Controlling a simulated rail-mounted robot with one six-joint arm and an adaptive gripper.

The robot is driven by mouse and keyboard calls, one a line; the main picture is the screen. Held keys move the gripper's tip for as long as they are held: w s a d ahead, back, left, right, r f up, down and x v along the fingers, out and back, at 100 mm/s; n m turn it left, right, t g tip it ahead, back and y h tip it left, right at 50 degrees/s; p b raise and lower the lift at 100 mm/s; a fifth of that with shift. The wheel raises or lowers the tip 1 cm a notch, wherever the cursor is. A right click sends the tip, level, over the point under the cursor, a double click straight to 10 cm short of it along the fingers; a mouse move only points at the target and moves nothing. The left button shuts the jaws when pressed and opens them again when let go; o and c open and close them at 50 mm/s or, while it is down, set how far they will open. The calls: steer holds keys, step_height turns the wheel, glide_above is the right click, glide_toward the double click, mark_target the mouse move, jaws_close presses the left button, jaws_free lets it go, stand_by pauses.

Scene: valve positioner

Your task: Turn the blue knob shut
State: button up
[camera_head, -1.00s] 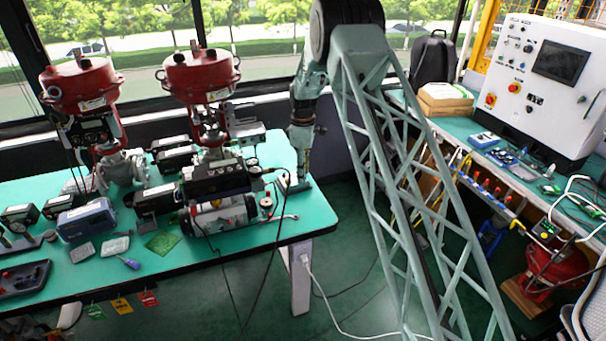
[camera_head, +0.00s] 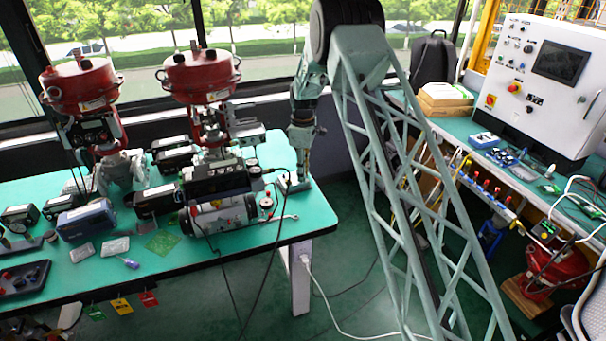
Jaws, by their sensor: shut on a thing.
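My gripper (camera_head: 296,182) points down at the right end of the green table (camera_head: 165,262), low beside the valve assembly. Its fingers are small and partly hidden. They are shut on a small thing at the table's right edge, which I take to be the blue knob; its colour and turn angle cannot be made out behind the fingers. The nearest valve assembly has a red actuator (camera_head: 201,76) on top and a silver cylinder body (camera_head: 222,214) lying on the table to the left of my gripper.
A second red actuator (camera_head: 82,86) stands at the left. A wrench (camera_head: 284,218) lies near the table's right edge. A blue box (camera_head: 86,220) and small parts lie at the front left. A control cabinet (camera_head: 535,85) stands on the right bench. Cables hang off the front edge.

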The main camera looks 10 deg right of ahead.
steer(key=m, duration=1)
steer(key=shift+a+m, duration=0.1)
steer(key=shift+m, duration=0.2)
steer(key=m, duration=0.6)
steer(key=shift+m, duration=0.3)
stand_by(0.4)
steer(key=o, duration=0.9)
steer(key=shift+c, duration=0.2)
steer(key=shift+r, duration=0.1)
